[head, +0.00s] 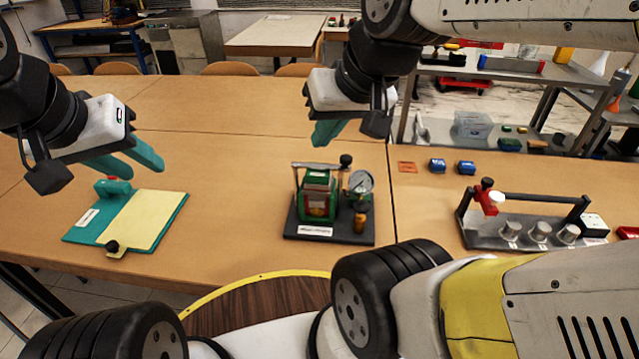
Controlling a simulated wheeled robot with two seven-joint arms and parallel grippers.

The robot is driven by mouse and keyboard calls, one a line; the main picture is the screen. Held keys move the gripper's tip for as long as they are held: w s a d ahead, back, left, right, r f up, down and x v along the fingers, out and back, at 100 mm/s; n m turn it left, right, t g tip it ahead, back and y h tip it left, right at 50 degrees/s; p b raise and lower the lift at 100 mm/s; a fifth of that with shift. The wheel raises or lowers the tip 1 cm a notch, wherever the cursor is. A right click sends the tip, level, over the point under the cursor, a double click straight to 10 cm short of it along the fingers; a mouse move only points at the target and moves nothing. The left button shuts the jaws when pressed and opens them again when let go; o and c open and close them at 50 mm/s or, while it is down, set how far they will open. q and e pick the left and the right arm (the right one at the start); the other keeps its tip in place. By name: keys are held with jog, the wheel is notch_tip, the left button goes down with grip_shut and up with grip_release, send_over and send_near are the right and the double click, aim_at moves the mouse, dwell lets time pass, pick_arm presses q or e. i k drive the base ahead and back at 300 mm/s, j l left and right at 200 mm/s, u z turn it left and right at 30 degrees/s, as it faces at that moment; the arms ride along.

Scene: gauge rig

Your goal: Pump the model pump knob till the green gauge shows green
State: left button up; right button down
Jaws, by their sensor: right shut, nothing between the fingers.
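The model pump (318,196) stands on a dark base plate in the middle of the table, with a green body and a metal lever bar across its top. Its black knob (346,160) sits at the right end of the bar. A round gauge (361,182) with a pale dial is on its right side; the reading is too small to tell. My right gripper (326,133) is shut and empty, above the pump and apart from the knob. My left gripper (130,163) is open and empty, above the teal board at the left.
The teal board (171,226) has a cream panel and a black knob. At the right is a grey rack (470,236) with a dark bar and several metal cups. Two blue blocks (437,166) and an orange tile (407,167) lie behind. Table between board and pump is clear.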

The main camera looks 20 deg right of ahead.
aim_at(361, 206)
jog(key=j+z, duration=0.25)
jog(key=z, duration=0.15)
jog(key=k+j+z, duration=0.1)
jog(key=z, duration=0.3)
jog(key=j, duration=0.1)
